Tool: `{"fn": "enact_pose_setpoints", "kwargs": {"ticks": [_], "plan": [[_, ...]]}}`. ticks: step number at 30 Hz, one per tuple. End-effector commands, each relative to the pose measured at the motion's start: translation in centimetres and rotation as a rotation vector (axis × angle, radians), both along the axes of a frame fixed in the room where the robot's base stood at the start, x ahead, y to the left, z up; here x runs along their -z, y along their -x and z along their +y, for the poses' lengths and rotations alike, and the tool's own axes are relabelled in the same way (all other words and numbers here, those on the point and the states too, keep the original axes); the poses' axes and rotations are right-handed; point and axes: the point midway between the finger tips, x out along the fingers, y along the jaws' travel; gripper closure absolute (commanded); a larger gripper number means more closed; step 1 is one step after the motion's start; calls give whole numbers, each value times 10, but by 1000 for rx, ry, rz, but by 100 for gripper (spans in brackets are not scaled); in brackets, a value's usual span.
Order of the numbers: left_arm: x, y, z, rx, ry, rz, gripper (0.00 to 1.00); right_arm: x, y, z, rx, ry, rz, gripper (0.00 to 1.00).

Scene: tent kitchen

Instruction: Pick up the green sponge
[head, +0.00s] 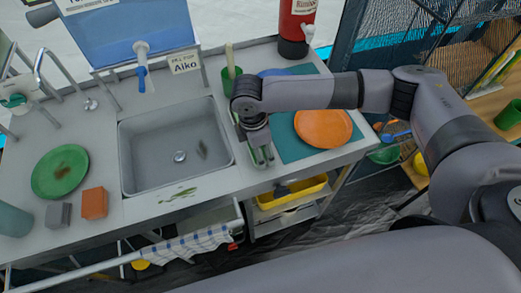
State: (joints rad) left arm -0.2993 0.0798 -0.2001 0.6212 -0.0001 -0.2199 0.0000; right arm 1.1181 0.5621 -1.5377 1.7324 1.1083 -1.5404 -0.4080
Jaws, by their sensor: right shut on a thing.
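My right gripper (262,156) points down at the counter's front edge, just right of the sink. It is shut on a small green thing, mostly hidden by the fingers, which appears to be the green sponge. I cannot tell whether it touches the counter. No other green sponge shows. An orange block, sponge-like (94,203), and a grey block (59,215) lie on the counter at the left. My left gripper is not in view.
The sink (135,160) is left of my gripper. A green plate (60,171) is at the far left. An orange plate (323,128) lies on a teal mat (287,146) at the right. A green cup (226,84) stands behind the gripper. A yellow bin (263,203) is below the counter.

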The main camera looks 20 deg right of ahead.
Motion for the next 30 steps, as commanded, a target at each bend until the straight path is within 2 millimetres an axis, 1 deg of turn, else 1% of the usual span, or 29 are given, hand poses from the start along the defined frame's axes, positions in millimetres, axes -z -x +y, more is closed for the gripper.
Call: {"fn": "enact_pose_setpoints", "kwargs": {"ticks": [6, 8, 11, 14, 17, 21, 24, 27, 30], "plan": [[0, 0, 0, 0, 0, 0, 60, -4, 0, 0, 0, -1, -1, 55], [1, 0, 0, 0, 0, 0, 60, -9, 0, 0, 0, -2, -1, 55], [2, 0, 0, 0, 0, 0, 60, -21, -1, 0, 1, -2, -4, 55], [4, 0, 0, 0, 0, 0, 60, -40, -1, 1, -1, -3, -5, 55], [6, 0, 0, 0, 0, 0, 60, -66, -2, 0, -2, -2, -6, 55], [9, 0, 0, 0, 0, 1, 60, -108, -2, 0, 0, -2, -7, 55], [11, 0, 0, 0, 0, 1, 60, -136, -1, 1, 0, -2, -6, 55], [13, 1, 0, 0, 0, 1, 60, -160, -1, 1, 0, -2, -4, 55], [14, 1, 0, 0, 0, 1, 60, -178, -1, 0, 0, -1, -2, 55]]}}
